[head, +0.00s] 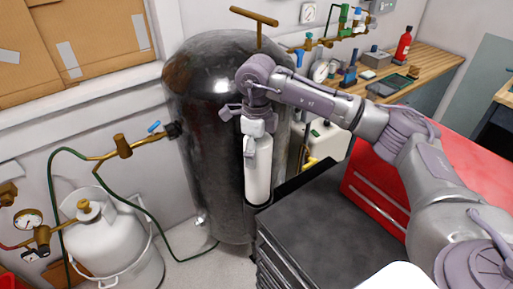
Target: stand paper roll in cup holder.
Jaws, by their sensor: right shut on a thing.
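The white paper roll (258,178) is upright in the head view, near the middle, in front of the dark tank. My right gripper (254,135) points down at the top of the roll and is shut on it. The roll's lower end is at a dark rim that looks like the cup holder (259,206), beside the left back corner of the black cabinet top. I cannot tell whether the roll's bottom is inside the holder or just above it. My left gripper is not in view.
A large dark tank (208,130) stands right behind the roll. The black cabinet top (330,225) is clear. A red chest (450,165) lies beyond my right arm. A white gas cylinder (110,240) with hoses stands at the left.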

